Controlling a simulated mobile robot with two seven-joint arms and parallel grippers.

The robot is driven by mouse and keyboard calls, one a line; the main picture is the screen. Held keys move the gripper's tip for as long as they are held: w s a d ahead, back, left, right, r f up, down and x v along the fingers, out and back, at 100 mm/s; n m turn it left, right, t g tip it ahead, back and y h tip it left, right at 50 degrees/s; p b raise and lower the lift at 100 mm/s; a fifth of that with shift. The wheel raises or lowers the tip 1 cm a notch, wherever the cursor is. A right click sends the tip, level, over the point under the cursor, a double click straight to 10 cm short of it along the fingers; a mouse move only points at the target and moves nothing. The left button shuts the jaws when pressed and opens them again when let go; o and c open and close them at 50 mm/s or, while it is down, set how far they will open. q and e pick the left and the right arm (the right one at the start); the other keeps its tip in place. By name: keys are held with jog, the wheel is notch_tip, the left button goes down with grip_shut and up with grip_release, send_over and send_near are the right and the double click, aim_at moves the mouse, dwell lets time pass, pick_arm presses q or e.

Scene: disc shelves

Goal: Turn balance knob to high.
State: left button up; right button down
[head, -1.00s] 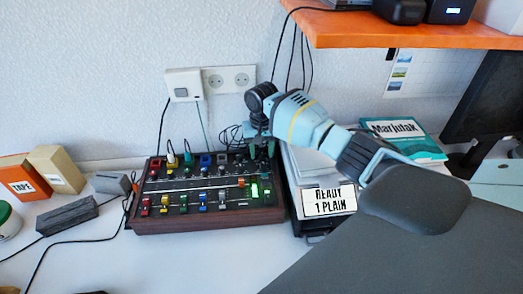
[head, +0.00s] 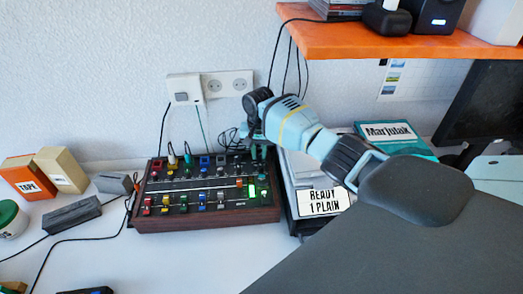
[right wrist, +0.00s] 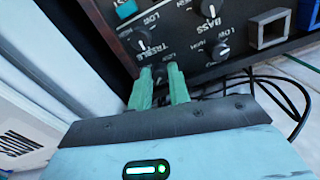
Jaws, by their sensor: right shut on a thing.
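The dark mixer panel with wood sides (head: 206,221) stands on the desk against the wall. My right gripper (head: 259,156) reaches down over its back right corner. In the right wrist view the green fingers (right wrist: 160,80) are shut on a small dark knob (right wrist: 161,72) at the panel's edge. Most of this knob and its name label are hidden by the fingers, so I cannot read its setting. Beside it are the treble knob (right wrist: 138,40), the bass knob (right wrist: 209,9) and another black knob (right wrist: 220,50) with its name out of view. My left gripper is not in view.
A paper stack with a "READY 1 PLAIN" sign (head: 320,202) stands right of the mixer, under my right arm. An orange shelf (head: 400,42) hangs above. Cables (right wrist: 285,90) lie behind the panel. Grey blocks (head: 73,212) and boxes (head: 63,169) stand left.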

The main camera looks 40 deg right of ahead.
jog(key=shift+a+r+m+p, duration=0.1)
jog(key=shift+r+m+p, duration=0.3)
jog(key=shift+m, duration=0.6)
jog(key=m, duration=0.1)
jog(key=m+p, duration=0.1)
jog(key=shift+f+m, duration=0.2)
jog(key=shift+m, duration=0.1)
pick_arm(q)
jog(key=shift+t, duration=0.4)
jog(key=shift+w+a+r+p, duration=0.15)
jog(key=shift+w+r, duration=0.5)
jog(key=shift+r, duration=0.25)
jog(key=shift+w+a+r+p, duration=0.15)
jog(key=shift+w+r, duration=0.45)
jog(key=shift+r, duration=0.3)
pick_arm(e)
jog(key=shift+f+m, duration=0.15)
jog(key=shift+m, duration=1.75)
jog(key=c, duration=1.3)
grip_release()
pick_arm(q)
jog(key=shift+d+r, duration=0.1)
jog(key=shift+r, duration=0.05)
pick_arm(e)
jog(key=shift+w+r, duration=0.1)
jog(key=shift+r, duration=0.1)
